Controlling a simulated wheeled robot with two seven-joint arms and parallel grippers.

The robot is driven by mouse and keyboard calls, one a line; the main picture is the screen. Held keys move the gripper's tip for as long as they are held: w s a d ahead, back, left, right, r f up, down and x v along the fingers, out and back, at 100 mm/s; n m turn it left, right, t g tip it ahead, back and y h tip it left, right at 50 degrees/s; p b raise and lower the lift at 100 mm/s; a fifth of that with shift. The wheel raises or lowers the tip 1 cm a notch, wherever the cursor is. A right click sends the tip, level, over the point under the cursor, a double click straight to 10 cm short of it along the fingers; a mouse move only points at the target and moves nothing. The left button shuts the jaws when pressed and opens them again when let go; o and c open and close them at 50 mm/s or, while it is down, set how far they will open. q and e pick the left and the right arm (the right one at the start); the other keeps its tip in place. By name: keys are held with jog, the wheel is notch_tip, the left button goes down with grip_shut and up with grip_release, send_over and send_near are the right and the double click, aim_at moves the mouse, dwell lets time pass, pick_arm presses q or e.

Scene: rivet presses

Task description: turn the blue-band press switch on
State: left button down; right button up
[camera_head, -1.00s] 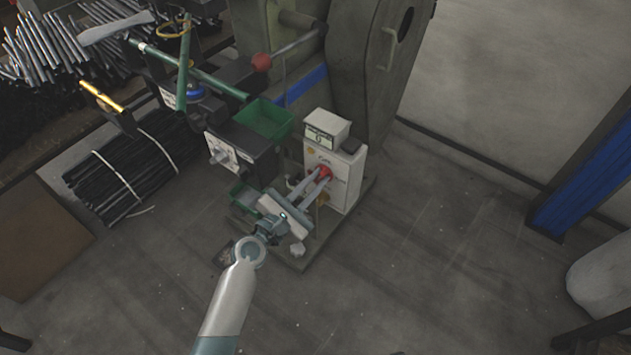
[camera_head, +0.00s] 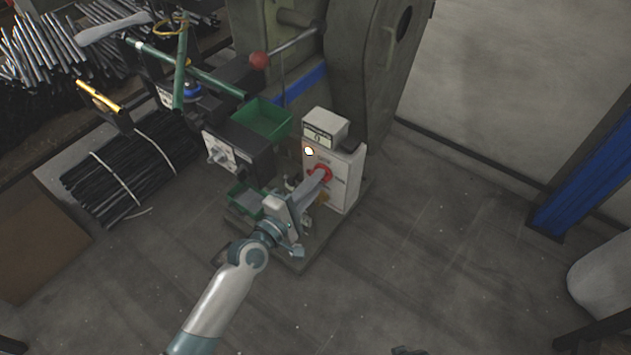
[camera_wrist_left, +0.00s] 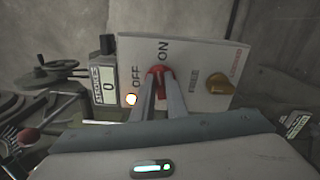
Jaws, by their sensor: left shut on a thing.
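The press (camera_head: 360,75) with the blue band (camera_head: 301,86) stands at the upper middle of the head view. Its white switch box (camera_head: 346,180) carries a red rotary switch (camera_head: 321,173), which also shows in the wrist view (camera_wrist_left: 159,71) beside the words OFF and ON. My left gripper (camera_head: 318,178) is shut on the red switch, one finger on each side in the wrist view (camera_wrist_left: 159,88). The fingers hide part of the knob; its visible top lies just below ON. A lamp on the box (camera_head: 309,151) glows, and shows lit in the wrist view (camera_wrist_left: 130,99).
A counter display (camera_head: 322,134) sits on the box. An orange knob (camera_wrist_left: 221,86) is beside the switch. Green trays (camera_head: 263,119) and a grey control box (camera_head: 222,155) stand to the left. A red-ball lever (camera_head: 259,60) sticks out above.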

pick_arm(q)
jog(key=m, duration=0.2)
jog(key=shift+f+m, duration=0.1)
jog(key=shift+m, duration=0.2)
pick_arm(e)
jog(key=shift+s+f, duration=0.25)
jog(key=shift+f, duration=0.05)
jog(key=shift+d, duration=0.1)
jog(key=shift+w, duration=0.35)
pick_arm(q)
jog(key=c, duration=1.8)
grip_release()
jog(key=shift+o, duration=0.2)
pick_arm(e)
jog(key=shift+s+r, duration=0.1)
